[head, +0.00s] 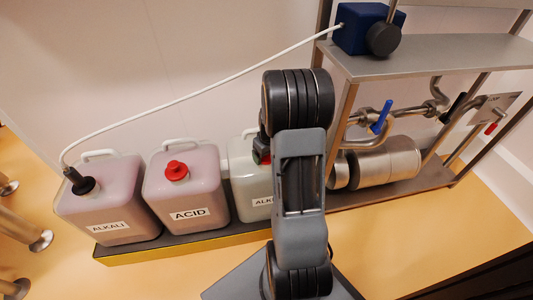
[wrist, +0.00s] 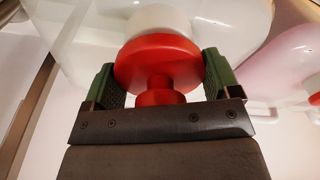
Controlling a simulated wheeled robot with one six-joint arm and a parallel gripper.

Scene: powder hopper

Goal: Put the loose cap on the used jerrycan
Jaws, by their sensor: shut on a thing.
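The loose red cap (wrist: 157,62) is held between the green pads of my gripper (wrist: 158,78) in the wrist view. Just beyond the cap is the white neck (wrist: 160,18) of a pale, translucent jerrycan. I cannot tell whether cap and neck touch. In the head view this pale jerrycan (head: 243,180), labelled ALKALI in part, stands third in the row, partly hidden behind my arm.
A pink ACID jerrycan (head: 187,190) with a red cap stands beside it. A pink ALKALI jerrycan (head: 108,205) with a black fitting and white hose (head: 200,90) is at far left. All stand on a yellow-edged tray (head: 180,249). A steel rack (head: 440,57) with pipes stands right.

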